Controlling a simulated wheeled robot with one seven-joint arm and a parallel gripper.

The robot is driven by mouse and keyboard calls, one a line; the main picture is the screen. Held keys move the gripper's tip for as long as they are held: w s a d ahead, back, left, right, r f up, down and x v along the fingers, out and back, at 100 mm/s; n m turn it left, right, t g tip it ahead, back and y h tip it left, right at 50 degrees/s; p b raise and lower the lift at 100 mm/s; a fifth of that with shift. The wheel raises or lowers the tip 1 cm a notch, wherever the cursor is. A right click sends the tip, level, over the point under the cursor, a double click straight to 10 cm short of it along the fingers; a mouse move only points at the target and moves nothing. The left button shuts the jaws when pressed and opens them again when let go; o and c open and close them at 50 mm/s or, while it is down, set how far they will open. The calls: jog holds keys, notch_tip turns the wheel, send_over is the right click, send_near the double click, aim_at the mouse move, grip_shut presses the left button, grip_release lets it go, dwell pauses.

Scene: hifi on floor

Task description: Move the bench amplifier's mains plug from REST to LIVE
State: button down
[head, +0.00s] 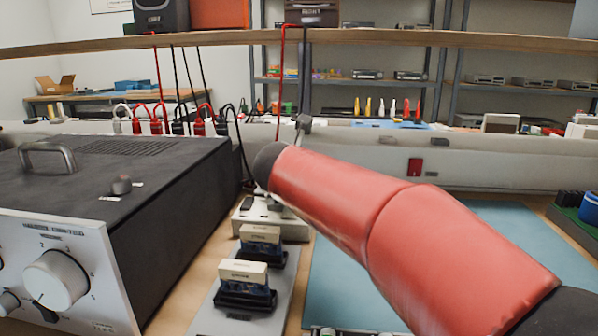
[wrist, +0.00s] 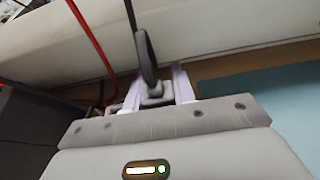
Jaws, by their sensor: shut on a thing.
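The bench amplifier (head: 175,195) is a dark box with a silver knobbed front at the left of the head view. In the wrist view my gripper (wrist: 156,86) has its two pale fingers closed around a dark grey plug (wrist: 151,88), with a dark loop and lead rising from it. In the head view my red-sleeved arm hides most of the gripper; a dark grey piece (head: 304,122), possibly the plug, shows just above the arm. I cannot read any REST or LIVE label, and cannot tell whether the plug touches a socket.
A pale block (head: 285,226) and two dark holders with cream tops (head: 243,270) stand right of the amplifier. Several red, black and white plugs (head: 155,126) line the back. A blue mat (head: 345,285) lies right; a red cable (wrist: 88,40) hangs nearby.

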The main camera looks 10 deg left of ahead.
jog(key=shift+r, duration=0.25)
jog(key=shift+r+p, duration=1.45)
jog(key=shift+p, duration=0.5)
jog(key=shift+d, duration=0.1)
